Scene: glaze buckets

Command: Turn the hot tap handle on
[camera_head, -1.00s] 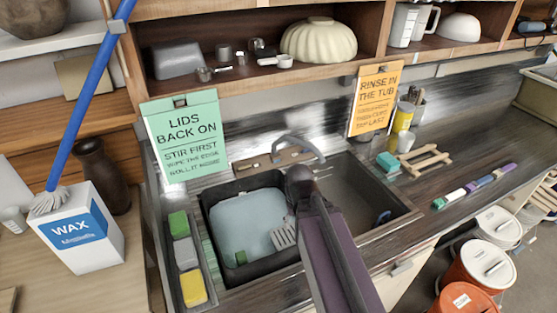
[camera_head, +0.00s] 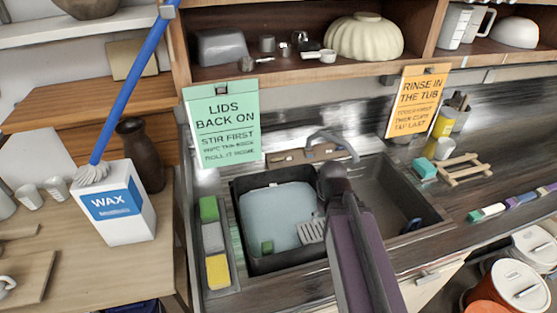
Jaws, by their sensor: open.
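A grey curved tap spout (camera_head: 333,140) rises behind the sink, at the middle of the head view. A brown strip (camera_head: 290,157) with small fittings lies at its foot. I cannot make out which fitting is the hot tap handle. The sink (camera_head: 425,220) has a black tub (camera_head: 245,240) of pale blue water in its left part. My purple arm (camera_head: 357,245) reaches up from the bottom, and its dark rounded joint overlaps the area just below the spout.
A green sign (camera_head: 224,125) and an orange sign (camera_head: 417,100) hang in front of the shelf on either side of the tap. Sponges (camera_head: 213,238) line the sink's left edge. A wax box (camera_head: 115,203) with a blue-handled brush (camera_head: 125,90) stands left. Buckets (camera_head: 515,285) stand lower right.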

